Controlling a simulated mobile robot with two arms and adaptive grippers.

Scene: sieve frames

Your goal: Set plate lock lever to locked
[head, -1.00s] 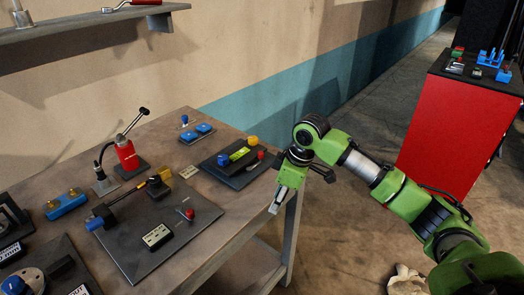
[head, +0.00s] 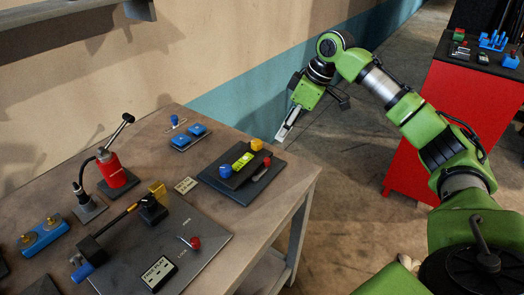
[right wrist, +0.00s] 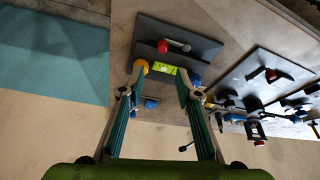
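A dark plate (head: 222,190) near the table's right end carries a bar with a green-yellow level vial (head: 242,161), a yellow knob (head: 256,144) and a blue knob (head: 225,171). A small red-tipped lever (head: 266,162) lies beside the bar; it also shows in the right wrist view (right wrist: 172,46). Another red-knobbed lever (head: 193,242) sits on a larger grey plate. I cannot tell which is the plate lock lever. My right gripper (head: 283,136) is above the table's back right side, apart from both levers. Its fingers are open and empty in the right wrist view (right wrist: 160,80). My left gripper is out of view.
The wooden table (head: 285,195) also holds a red pump-like device (head: 112,170), blue blocks (head: 190,138) and a label block (head: 158,272). A wall runs along the back. A red cabinet (head: 430,120) stands at the right. Floor between is mostly clear.

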